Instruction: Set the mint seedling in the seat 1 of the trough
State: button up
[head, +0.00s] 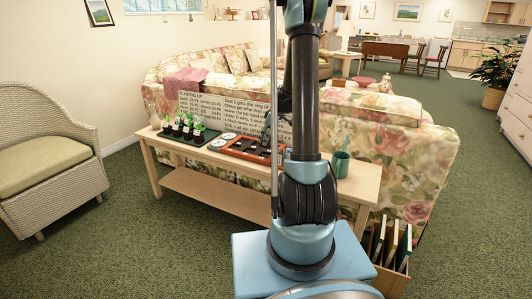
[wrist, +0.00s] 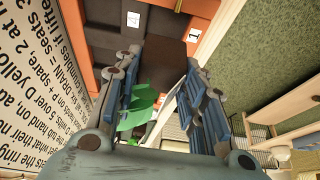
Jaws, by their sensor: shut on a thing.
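In the wrist view my gripper (wrist: 160,95) is shut on a seedling with green leaves (wrist: 140,110), a dark pot (wrist: 172,68) and a white tag; I cannot read its kind. The pot is in front of the orange trough (wrist: 205,14), near the seat label "1" (wrist: 193,36). Whether the pot touches the trough or is above it, I cannot tell. In the head view the trough (head: 233,152) lies on the wooden table, partly hidden by my arm. My gripper is mostly hidden there too.
Several potted seedlings (head: 185,128) stand on a dark tray at the table's left. White discs (head: 219,143) lie between tray and trough. A lettered sign (head: 215,108) stands behind. A floral sofa (head: 400,140) is behind the table (head: 163,164).

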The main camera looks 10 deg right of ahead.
jog(key=shift+s+f, duration=0.1)
jog(key=shift+f, duration=3)
jog(key=o, duration=1.1)
